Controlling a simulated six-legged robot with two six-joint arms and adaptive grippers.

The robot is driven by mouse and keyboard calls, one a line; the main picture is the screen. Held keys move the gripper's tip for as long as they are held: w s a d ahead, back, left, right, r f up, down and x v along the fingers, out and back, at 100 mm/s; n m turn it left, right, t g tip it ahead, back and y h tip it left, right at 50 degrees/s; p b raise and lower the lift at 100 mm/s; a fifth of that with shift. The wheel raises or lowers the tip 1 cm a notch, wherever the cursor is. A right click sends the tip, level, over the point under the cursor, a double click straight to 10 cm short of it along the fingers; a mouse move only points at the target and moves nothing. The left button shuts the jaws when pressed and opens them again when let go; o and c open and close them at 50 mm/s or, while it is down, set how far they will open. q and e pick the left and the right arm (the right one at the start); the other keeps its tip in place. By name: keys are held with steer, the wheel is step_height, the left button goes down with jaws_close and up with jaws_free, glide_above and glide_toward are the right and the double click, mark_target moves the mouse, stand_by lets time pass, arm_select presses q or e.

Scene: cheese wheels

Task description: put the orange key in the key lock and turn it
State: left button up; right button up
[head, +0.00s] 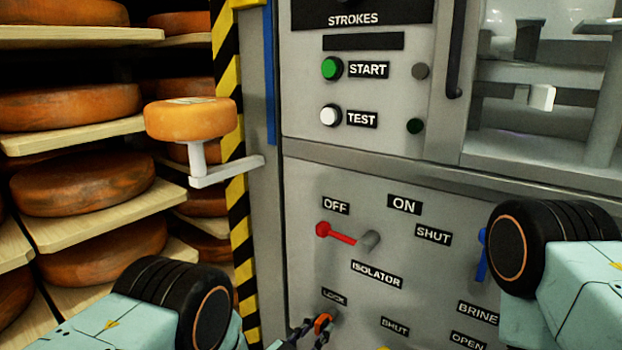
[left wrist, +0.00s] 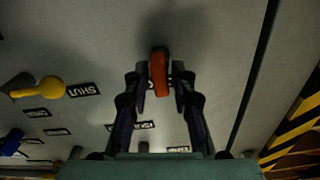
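The orange key (head: 322,321) is at the panel just below the LOCK label, in front of the key lock (head: 333,312). In the left wrist view the key (left wrist: 159,73) stands upright between the two fingertips of my left gripper (left wrist: 161,76), which are closed around it. In the head view my left gripper (head: 316,328) shows only in part at the bottom edge. The key's far end meets the lock, but how deep it sits is hidden. My right gripper is out of view; only part of my right arm shows at the right.
The red isolator lever (head: 337,234) points to the OFF side, above the lock. A blue handle (head: 482,258) is partly behind my right arm. A yellow handle (left wrist: 47,88) shows in the left wrist view. Cheese shelves (head: 100,203) and a striped post (head: 236,210) stand at left.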

arm_select(q)
steer(key=shift+o, duration=1.2)
steer(key=v, duration=1.2)
steer(key=shift+f, duration=0.1)
